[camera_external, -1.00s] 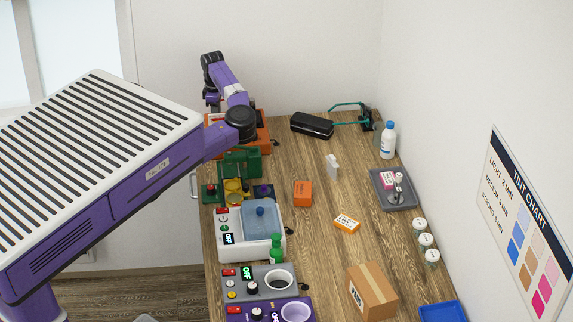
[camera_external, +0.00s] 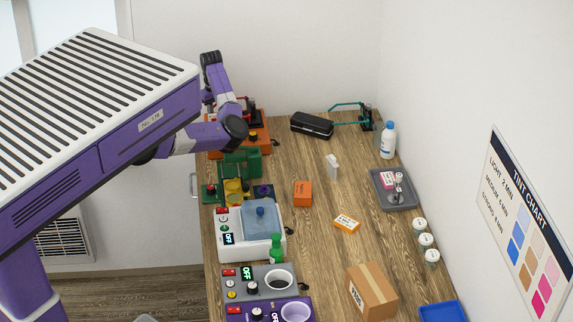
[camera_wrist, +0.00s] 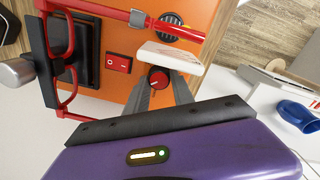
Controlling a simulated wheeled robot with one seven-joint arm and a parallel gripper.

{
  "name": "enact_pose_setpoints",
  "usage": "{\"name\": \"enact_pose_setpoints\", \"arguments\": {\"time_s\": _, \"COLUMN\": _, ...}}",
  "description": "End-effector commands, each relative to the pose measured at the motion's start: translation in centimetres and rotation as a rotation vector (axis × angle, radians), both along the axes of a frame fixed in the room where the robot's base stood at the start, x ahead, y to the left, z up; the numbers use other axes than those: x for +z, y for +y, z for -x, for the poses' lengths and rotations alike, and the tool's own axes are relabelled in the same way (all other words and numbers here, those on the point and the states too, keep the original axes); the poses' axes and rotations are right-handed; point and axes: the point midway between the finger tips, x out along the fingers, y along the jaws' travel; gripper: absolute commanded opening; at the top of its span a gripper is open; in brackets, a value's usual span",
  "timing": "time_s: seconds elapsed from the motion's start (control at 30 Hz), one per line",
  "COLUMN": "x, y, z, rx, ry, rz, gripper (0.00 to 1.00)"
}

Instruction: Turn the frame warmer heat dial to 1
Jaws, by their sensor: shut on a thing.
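The frame warmer appears to be the orange unit (camera_external: 257,147) at the far end of the bench. In the wrist view its orange panel (camera_wrist: 121,20) fills the upper middle. The round red dial (camera_wrist: 159,78) sits low on that panel, with a light mark on its face. My gripper (camera_wrist: 161,87) has its two grey fingers on either side of the dial and is shut on it. The dial's scale numbers cannot be read. In the external view my arm hides the gripper and dial.
A red switch (camera_wrist: 119,64) lies left of the dial. A white block (camera_wrist: 171,56) is just above it. Red glasses (camera_wrist: 66,48) stand by a black part at left. A black case (camera_external: 312,125) lies right of the unit.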

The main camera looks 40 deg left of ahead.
Motion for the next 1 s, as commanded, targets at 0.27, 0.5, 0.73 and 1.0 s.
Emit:
{"name": "enact_pose_setpoints", "arguments": {"time_s": 0.27, "x": 0.11, "y": -0.05, "z": 0.06, "rx": -0.103, "ry": 0.004, "rz": 0.002, "gripper": 0.00}}
{"name": "enact_pose_setpoints", "arguments": {"time_s": 0.5, "x": -0.05, "y": -0.11, "z": 0.01, "rx": -0.128, "ry": 0.002, "rz": 0.004, "gripper": 0.00}}
{"name": "enact_pose_setpoints", "arguments": {"time_s": 0.73, "x": -0.09, "y": -0.12, "z": 0.00, "rx": -0.129, "ry": 0.002, "rz": 0.004, "gripper": 0.00}}
{"name": "enact_pose_setpoints", "arguments": {"time_s": 1.0, "x": -0.07, "y": -0.10, "z": 0.00, "rx": -0.128, "ry": 0.002, "rz": 0.003, "gripper": 0.51}}
